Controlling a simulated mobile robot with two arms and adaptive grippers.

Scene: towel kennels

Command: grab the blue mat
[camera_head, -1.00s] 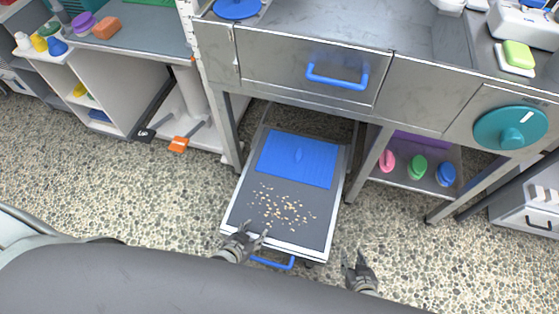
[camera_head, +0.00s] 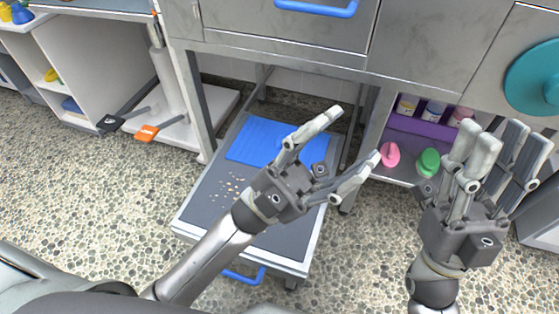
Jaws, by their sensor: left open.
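The blue mat (camera_head: 262,138) lies flat at the back of the low grey pull-out tray (camera_head: 206,204). Its right part is hidden behind my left gripper (camera_head: 355,135). That gripper is open and empty, its fingers spread toward the upper right, and in the picture it overlaps the tray and the mat's right side. I cannot tell its height above the mat. My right gripper (camera_head: 502,148) is open and empty, fingers pointing up, well to the right of the tray.
Small tan pellets (camera_head: 230,187) lie on the tray in front of the mat. A steel counter with a blue-handled drawer (camera_head: 270,28) overhangs the back. A shelf at right holds a pink item (camera_head: 390,153) and a green item (camera_head: 428,162).

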